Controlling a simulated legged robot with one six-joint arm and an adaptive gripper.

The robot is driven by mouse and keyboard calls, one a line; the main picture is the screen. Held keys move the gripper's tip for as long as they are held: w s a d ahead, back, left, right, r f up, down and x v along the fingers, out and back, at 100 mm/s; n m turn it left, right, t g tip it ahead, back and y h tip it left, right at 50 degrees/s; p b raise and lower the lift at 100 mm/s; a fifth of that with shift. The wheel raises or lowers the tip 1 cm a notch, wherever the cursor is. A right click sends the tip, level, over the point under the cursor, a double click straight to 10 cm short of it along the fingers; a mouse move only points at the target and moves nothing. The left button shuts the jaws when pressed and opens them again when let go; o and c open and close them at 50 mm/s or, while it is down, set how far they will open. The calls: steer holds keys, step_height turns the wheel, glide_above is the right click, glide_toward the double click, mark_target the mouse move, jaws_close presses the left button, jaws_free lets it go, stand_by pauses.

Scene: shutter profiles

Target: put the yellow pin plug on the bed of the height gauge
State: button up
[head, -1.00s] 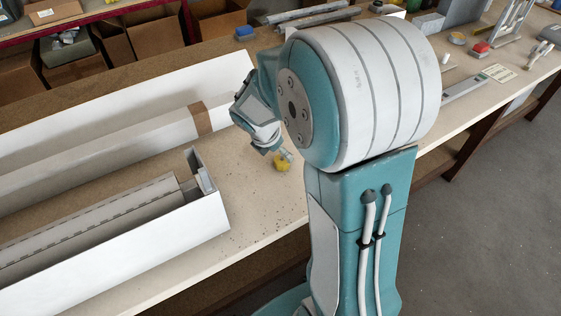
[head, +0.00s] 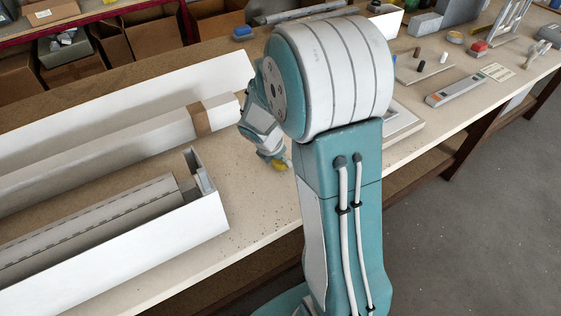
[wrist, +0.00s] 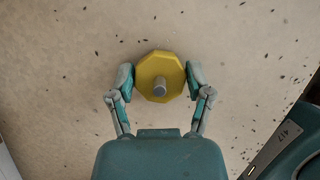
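The yellow pin plug (wrist: 160,77) is a faceted yellow disc with a grey pin standing up from its middle. The fingers are spread, with very little gap to the disc; firm contact cannot be made out. In the head view my gripper (head: 276,160) is low over the bench. I cannot pick out the height gauge with certainty.
Long white boxes with profiles (head: 130,240) lie left of my gripper. My arm hides part of the bench. Dark specks dot the bench.

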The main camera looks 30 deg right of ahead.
steer(key=shift+c, duration=0.5)
steer(key=shift+r, duration=0.1)
steer(key=shift+r, duration=0.3)
step_height(320, 180, up, 3)
steer(key=shift+f, duration=0.15)
steer(key=s+a+r, duration=0.4)
steer(key=s+r, duration=0.5)
steer(key=s, duration=0.4)
steer(key=shift+s+r, duration=0.25)
steer(key=shift+s, duration=0.05)
